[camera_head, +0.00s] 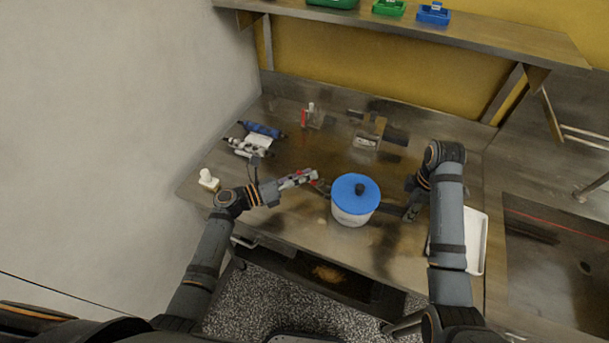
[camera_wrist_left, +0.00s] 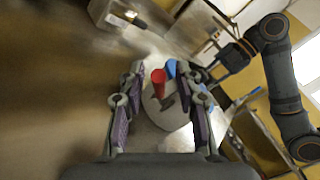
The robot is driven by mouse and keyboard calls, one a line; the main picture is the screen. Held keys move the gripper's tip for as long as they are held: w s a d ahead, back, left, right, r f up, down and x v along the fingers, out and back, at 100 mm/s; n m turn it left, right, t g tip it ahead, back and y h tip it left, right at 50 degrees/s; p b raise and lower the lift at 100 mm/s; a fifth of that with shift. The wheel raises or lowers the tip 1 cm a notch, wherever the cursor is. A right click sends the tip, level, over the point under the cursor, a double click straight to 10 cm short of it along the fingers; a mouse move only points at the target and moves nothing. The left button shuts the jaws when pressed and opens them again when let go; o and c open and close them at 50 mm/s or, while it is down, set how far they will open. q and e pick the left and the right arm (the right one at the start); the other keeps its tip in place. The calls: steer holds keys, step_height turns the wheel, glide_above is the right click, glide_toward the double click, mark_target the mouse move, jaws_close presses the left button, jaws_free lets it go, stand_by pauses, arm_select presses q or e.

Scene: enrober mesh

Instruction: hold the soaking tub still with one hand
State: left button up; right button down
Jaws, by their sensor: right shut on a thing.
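The soaking tub (camera_head: 352,212) is a white round tub with a blue lid and dark knob, standing upright on the steel table. My right gripper (camera_head: 384,207) is shut on the tub's right side; the lid hides part of the grip. My left gripper (camera_head: 322,186) is at the tub's left, its fingers apart. In the left wrist view the left fingers (camera_wrist_left: 160,95) stand either side of a small red piece (camera_wrist_left: 158,77), with the pale tub (camera_wrist_left: 178,112) behind. I cannot tell what the red piece belongs to.
A white bottle (camera_head: 208,180) stands at the left edge. A metal container (camera_head: 368,134) stands behind the tub. A white tray (camera_head: 476,243) lies right. The shelf (camera_head: 470,32) overhangs the back.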

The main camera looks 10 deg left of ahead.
arm_select(q)
jaws_close()
stand_by(0.4)
steer(key=shift+w+a+f+n+t+h, duration=0.1)
steer(key=shift+a+f+n+t+h, duration=0.2)
steer(key=shift+f+n+h, duration=0.15)
steer(key=shift+a+f+n+t+h, duration=0.2)
steer(key=shift+f+n+t+h, duration=0.15)
steer(key=shift+f+n, duration=0.1)
jaws_free()
